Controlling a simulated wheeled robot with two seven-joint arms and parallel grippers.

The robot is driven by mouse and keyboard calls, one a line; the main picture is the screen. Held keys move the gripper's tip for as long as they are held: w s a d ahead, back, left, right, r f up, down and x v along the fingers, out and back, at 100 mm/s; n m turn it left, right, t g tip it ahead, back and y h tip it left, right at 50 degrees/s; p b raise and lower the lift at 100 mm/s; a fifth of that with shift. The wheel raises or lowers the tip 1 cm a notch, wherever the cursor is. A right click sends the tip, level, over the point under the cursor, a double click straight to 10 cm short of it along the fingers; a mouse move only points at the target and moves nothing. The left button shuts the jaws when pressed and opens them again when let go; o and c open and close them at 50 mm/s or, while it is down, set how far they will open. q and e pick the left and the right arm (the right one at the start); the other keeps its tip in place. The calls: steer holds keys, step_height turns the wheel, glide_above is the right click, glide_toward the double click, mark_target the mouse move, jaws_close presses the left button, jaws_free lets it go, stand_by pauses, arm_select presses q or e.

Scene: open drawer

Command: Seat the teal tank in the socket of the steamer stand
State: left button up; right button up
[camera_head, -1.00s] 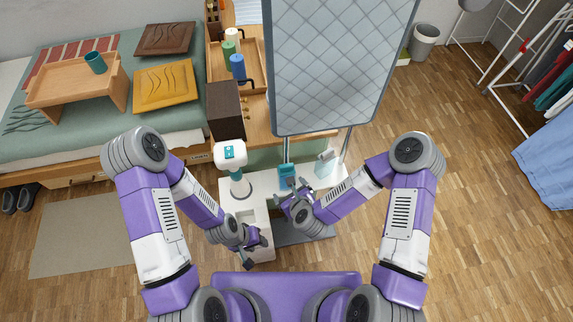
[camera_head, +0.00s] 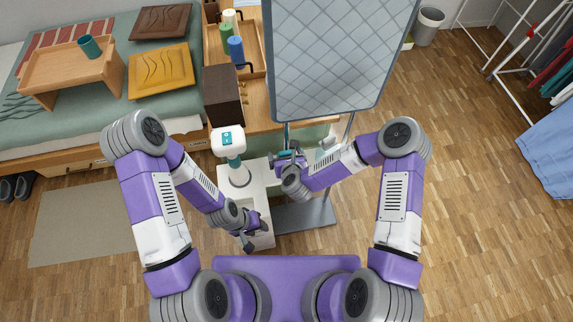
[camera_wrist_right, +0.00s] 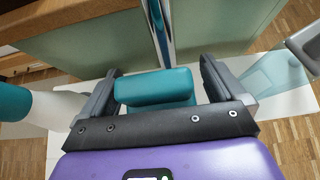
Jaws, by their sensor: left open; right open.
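A solid teal block, which I take for the teal tank (camera_wrist_right: 155,88), sits between the fingers of my right gripper (camera_wrist_right: 160,68) in the right wrist view. The gripper is open, with a finger on each side of the block. In the head view my right gripper (camera_head: 288,162) mostly covers it. The steamer stand (camera_head: 305,217) shows a grey floor plate, upright poles and a large quilted board. I cannot make out its socket. My left gripper (camera_head: 250,238) is open and empty, low over the white surface's front part.
A white unit (camera_head: 257,200) carries a white-and-teal appliance (camera_head: 228,141) left of my right gripper. A pale see-through box (camera_wrist_right: 268,78) stands to the right of the gripper.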

steer(key=shift+c, duration=0.2)
steer(key=shift+r, duration=0.1)
steer(key=c, duration=1.2)
steer(key=shift+o, duration=0.2)
